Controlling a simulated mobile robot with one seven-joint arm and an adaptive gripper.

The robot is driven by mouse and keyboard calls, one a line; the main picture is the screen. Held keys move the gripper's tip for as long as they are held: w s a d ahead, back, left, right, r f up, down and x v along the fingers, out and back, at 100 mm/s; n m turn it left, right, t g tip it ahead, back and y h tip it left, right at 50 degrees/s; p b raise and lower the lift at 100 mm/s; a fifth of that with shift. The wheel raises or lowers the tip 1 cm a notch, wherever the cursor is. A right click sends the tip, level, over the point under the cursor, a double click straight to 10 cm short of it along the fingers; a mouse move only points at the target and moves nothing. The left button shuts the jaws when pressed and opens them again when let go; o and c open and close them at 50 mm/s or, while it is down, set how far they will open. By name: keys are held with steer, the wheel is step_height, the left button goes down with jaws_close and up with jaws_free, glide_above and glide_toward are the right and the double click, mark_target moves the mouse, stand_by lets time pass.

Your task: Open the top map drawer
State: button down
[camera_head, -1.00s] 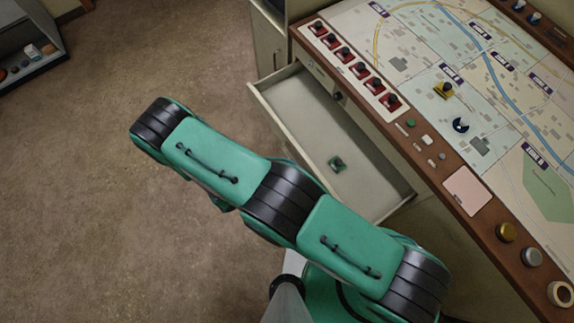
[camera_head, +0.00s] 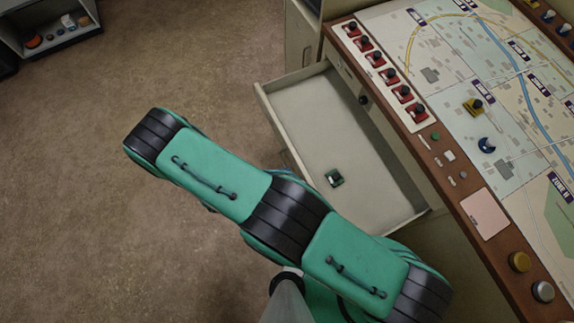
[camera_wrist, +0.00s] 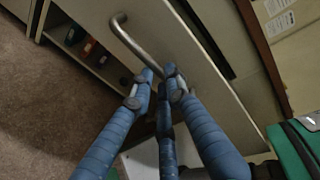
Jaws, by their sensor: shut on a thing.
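The top map drawer (camera_head: 318,118) is a pale metal drawer under the console's edge. It stands well pulled out, and its inside shows in the head view. Its front panel (camera_wrist: 185,48) fills the upper middle of the wrist view, with a curved metal bar handle (camera_wrist: 126,38) on it. My gripper (camera_wrist: 159,82) has its blue-wrapped fingers closed on the lower part of this handle. The fingers partly cover the handle. In the head view my gripper is hidden behind my green arm.
The console top (camera_head: 448,165) carries a map, red switches (camera_head: 375,58) and knobs. An open shelf unit (camera_head: 58,38) with small items stands at the far left. The floor (camera_head: 170,60) between is clear.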

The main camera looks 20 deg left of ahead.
steer(key=c, duration=1.7)
jaws_free()
steer(key=shift+o, duration=0.2)
steer(key=shift+a, duration=0.1)
steer(key=s+a+r, duration=0.3)
steer(key=r, duration=0.5)
steer(key=shift+s+a, duration=0.15)
steer(key=shift+s, duration=0.05)
